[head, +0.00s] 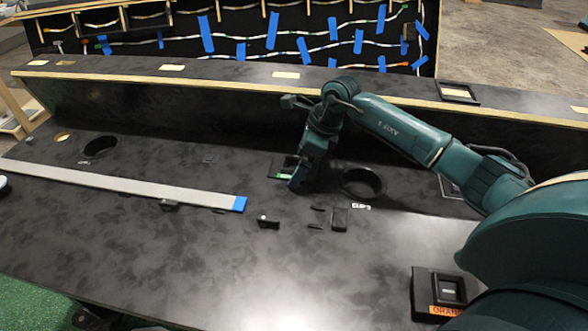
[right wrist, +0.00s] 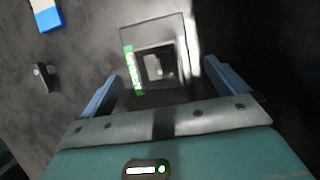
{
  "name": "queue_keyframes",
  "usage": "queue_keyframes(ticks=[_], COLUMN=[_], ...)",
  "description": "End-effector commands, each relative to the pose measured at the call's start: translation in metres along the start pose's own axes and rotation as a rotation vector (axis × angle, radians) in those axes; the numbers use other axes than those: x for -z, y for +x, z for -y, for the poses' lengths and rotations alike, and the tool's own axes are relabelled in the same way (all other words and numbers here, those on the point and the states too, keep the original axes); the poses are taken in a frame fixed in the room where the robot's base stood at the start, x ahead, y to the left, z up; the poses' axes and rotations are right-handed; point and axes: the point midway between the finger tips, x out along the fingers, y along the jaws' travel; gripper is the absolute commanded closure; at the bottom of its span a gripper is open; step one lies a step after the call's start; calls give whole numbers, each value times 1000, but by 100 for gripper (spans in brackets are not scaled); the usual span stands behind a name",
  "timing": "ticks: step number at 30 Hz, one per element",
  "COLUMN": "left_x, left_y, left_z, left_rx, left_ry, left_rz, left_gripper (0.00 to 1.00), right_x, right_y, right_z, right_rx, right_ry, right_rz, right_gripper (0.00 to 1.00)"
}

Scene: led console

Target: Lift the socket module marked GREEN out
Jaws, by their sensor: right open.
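The socket module marked GREEN (right wrist: 179,47) is a dark square with a green label on its left side, seen from above in the right wrist view. Its centre holds a smaller square socket. In the head view, the green label (head: 284,176) shows beside my gripper, which partly covers the module. My right gripper (right wrist: 163,76) is open, with its blue fingers on either side of the near part of the module and nothing held. It points down at the console in the head view (head: 296,186). I cannot tell whether the fingers touch the module. My left gripper is not in view.
A round dark hole (head: 362,182) lies right of my right gripper. A module with an orange label (head: 440,292) sits at the front right. A long grey bar with a blue end (head: 130,184) lies at left. A small black block (head: 268,222) and other small parts sit in front.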

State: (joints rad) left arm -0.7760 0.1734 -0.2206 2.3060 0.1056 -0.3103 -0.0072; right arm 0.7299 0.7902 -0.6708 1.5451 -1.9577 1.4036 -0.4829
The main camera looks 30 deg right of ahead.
Motion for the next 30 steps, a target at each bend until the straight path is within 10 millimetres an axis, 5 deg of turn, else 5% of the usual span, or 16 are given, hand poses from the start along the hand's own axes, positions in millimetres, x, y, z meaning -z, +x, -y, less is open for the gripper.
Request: queue_keyframes(ticks=[5,23,30], left_x=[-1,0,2], left_y=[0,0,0], left_z=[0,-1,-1], left_rx=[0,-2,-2], left_ry=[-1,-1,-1], left_rz=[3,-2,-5], left_gripper=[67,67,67], right_x=[0,0,0], right_y=[0,0,-1], right_z=[0,0,0], right_rx=[0,0,1], right_ry=[0,0,-1], right_rz=[1,1,2], right_gripper=[3,51,52])
